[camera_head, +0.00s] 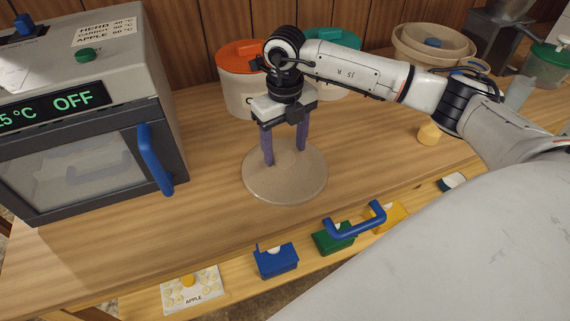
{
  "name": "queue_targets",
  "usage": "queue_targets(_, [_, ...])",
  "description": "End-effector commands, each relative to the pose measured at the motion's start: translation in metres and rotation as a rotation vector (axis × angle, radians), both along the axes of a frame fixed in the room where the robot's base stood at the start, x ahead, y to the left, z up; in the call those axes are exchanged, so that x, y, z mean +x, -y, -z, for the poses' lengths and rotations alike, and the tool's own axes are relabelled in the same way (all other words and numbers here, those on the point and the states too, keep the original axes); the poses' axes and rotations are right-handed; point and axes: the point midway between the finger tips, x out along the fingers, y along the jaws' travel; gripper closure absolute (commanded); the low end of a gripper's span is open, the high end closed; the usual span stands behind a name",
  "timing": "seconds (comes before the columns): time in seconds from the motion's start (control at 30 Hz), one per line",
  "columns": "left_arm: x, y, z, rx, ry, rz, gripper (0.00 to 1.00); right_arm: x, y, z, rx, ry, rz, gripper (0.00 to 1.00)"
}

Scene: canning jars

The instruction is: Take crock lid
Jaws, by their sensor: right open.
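A round speckled beige disc (285,190), which looks like the crock lid, lies flat on the wooden counter in the middle of the view. My right gripper (285,154) points down over it with two purple fingers apart and nothing seen between them. The fingertips are at or just above the disc's far half; I cannot tell if they touch it. Behind the gripper stand a white crock with an orange lid (236,57) and one with a teal lid (336,37), both partly hidden by my right arm. My left gripper is not in view.
A dryer oven (90,160) with a blue handle stands at the left. In front are an apple tray (193,289), a blue box (276,260), a green box (334,238) and a blue handle (355,223). Stacked beige bowls (436,45) stand at the back right. Counter left of the disc is clear.

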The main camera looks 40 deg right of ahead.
Motion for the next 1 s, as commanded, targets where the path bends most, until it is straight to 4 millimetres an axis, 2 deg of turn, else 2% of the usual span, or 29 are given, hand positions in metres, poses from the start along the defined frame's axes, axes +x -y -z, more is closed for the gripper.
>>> queue_targets(0.13, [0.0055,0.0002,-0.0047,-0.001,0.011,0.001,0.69,-0.0004,-0.0003,0.0135,0.0,0.0,-0.001,0.4])
queue_targets(0.37, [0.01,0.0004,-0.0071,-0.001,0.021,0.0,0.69,-0.0002,-0.0002,0.015,0.0,0.001,-0.001,0.4])
queue_targets(0.73, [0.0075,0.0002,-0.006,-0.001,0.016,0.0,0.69,-0.0001,-0.0001,0.0145,0.0,0.001,0.0,1.0])
queue_targets(1.0, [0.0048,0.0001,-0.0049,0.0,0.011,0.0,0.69,0.0006,-0.0002,0.0131,0.001,0.003,0.0,1.0])
